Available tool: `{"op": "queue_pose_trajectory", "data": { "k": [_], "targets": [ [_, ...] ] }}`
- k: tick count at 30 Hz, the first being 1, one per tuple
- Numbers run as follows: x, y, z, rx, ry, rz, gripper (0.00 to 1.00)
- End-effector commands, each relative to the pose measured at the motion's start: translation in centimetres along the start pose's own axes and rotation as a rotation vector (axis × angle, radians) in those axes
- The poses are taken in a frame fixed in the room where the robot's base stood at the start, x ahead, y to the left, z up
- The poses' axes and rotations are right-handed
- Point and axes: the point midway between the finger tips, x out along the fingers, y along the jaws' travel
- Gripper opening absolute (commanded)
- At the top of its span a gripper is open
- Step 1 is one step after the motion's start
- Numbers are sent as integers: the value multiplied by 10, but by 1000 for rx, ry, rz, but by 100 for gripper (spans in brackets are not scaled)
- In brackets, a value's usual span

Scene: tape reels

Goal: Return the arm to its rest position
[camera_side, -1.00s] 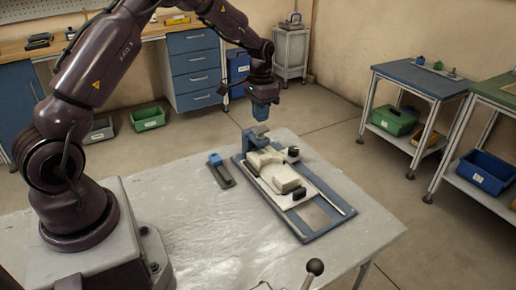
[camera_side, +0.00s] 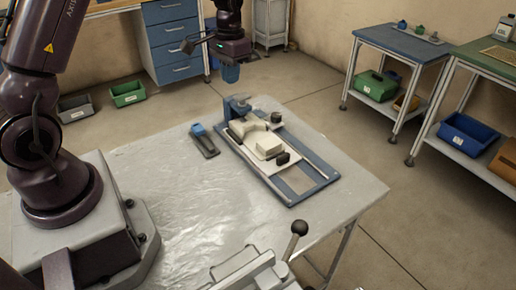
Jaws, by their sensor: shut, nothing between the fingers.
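My gripper (camera_side: 230,75) hangs pointing down in the air at the upper middle of the side view, above the far end of the table. Its blue fingers are shut with nothing between them. It is clear of the blue-framed fixture (camera_side: 290,198) below it. White, rounded blocks (camera_side: 256,132) lie on the fixture's light plate, with small black knobs beside them. A blue upright bracket (camera_side: 237,106) stands at the fixture's far end. My arm rises from its base on the left; its upper part is cut off by the frame's top.
A small blue-and-dark tool (camera_side: 203,139) lies left of the fixture on the grey table (camera_side: 180,205). A lever with a black ball knob (camera_side: 299,228) stands at the front edge. The table's left and middle are clear. Side benches (camera_side: 400,42) stand at right.

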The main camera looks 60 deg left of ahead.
Motion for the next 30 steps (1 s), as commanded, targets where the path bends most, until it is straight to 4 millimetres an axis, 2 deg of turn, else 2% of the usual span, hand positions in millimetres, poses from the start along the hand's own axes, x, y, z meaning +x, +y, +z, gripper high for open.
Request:
{"op": "queue_pose_trajectory", "data": {
  "k": [1,5,9,15,21,25,30],
  "targets": [
    [-15,9,12,-7,15,-3,0],
    [-47,32,46,-23,58,-10,0],
    [-78,57,89,-23,124,-15,0],
    [-108,86,152,0,240,-13,0],
    [-122,106,206,55,374,-1,0],
    [-130,113,225,97,455,7,0],
    [-144,118,233,127,532,17,0]
  ]
}}
